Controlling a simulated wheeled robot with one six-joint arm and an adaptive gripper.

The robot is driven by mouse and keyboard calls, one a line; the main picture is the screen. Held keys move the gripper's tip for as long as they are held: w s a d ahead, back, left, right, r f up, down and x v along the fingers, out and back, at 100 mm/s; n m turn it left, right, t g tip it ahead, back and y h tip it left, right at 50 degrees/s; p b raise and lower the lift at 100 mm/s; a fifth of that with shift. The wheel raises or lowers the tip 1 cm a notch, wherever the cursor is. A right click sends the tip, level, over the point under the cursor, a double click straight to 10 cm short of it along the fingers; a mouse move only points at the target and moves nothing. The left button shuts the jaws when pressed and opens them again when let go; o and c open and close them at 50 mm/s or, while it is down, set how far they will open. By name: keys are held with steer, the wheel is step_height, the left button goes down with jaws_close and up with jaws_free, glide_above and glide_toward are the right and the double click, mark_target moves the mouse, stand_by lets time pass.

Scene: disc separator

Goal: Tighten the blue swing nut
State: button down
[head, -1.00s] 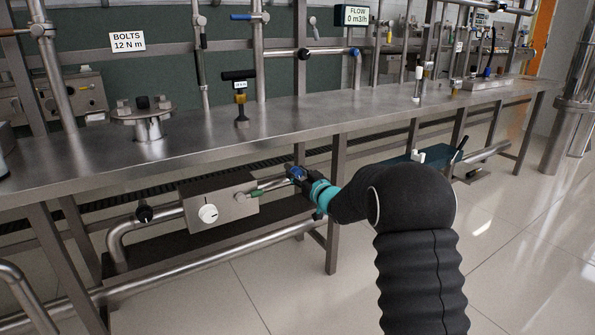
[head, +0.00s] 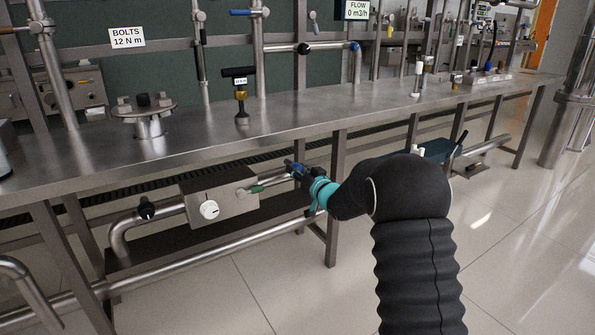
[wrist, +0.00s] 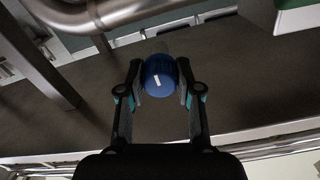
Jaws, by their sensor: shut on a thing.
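The blue swing nut (wrist: 159,76) is a round blue knob with a short white mark on its face. It sits between the two fingers of my gripper (wrist: 160,82) in the wrist view, with a finger against each side. In the head view my gripper (head: 301,172) is at the end of the pipe right of the metal box, below the bench top. Only a little blue shows there among the dark fingers. The fingers hide most of the nut and its joint in that view.
The floor in front is clear.

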steer(key=c, duration=0.8)
jaws_free()
steer(key=shift+o, duration=0.2)
steer(key=v, duration=1.2)
